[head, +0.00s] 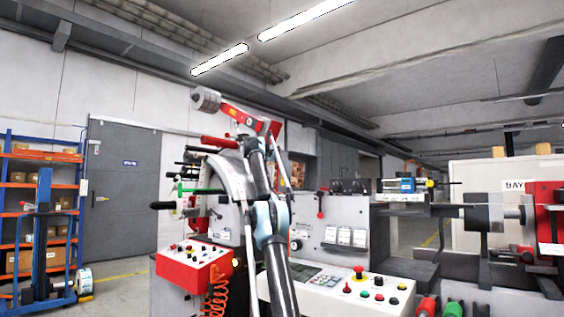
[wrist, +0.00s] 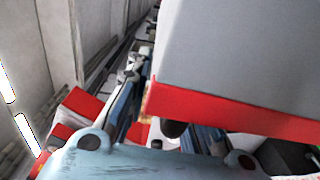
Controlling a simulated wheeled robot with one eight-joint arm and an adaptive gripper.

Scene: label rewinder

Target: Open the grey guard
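The grey guard (head: 234,178) is a curved grey cover on the left part of the machine in the head view, partly hidden by my arm. I cannot tell whether it stands shut or open. A red handle-like bar (head: 219,142) shows at its top. My arm rises in front of it, and my gripper cannot be made out clearly in the head view. In the wrist view my light blue gripper (wrist: 142,90) reaches away from the camera. A large grey block with a red edge (wrist: 235,75) hides part of its fingers, so its opening and any contact are unclear.
A red control panel (head: 195,268) stands below the guard, and a white button console (head: 345,293) lies to the right. A red arm with a grey roller (head: 207,100) rises above the guard.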

